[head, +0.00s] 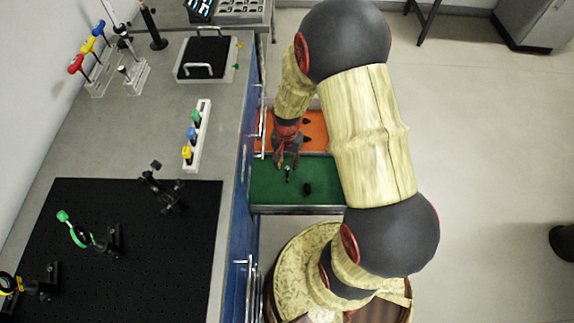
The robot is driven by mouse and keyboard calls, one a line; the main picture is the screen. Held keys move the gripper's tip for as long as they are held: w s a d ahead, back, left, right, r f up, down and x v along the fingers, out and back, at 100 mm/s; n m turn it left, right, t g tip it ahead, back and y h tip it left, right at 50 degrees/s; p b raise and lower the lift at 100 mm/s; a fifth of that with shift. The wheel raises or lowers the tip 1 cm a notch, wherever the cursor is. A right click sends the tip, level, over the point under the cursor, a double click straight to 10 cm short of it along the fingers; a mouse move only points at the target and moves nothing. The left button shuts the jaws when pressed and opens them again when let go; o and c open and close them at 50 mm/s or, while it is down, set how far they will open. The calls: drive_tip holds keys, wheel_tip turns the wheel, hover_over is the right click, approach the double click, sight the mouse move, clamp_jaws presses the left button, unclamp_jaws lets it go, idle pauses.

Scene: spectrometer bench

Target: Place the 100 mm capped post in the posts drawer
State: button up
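My gripper (287,166) points down over the green-lined drawer (328,169), near its left side by the cabinet front. Its two reddish fingers look spread apart. A small dark post with a pale part (287,174) shows just below and between the fingertips. I cannot tell whether it stands on the green lining, or whether it is the 100 mm capped post. Another short black piece (308,188) rests in the same drawer, right of the gripper. No drawer label is readable.
An orange-lined drawer (318,117) with dark pieces is also pulled out, just behind. My arm covers the drawers' right side. The grey bench (130,146) holds a black breadboard (130,270) with mounts, a white rack (205,118) and a handled tray (232,60). Floor at right is mostly clear.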

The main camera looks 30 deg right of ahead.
drive_tip(key=s+a+r+n+t+p, duration=0.1)
drive_tip(key=a+r+n, duration=0.2)
drive_tip(key=r, duration=1.1)
drive_tip(key=s+a+r+n+t+p, duration=0.1)
drive_tip(key=a+r+n+t, duration=0.15)
drive_tip(key=r, duration=1.15)
drive_tip(key=s+a+r+n+t, duration=0.2)
drive_tip(key=s+a+r+n, duration=0.3)
drive_tip(key=s+r, duration=0.6)
drive_tip(key=shift+a+r, duration=0.35)
drive_tip(key=shift+r, duration=0.05)
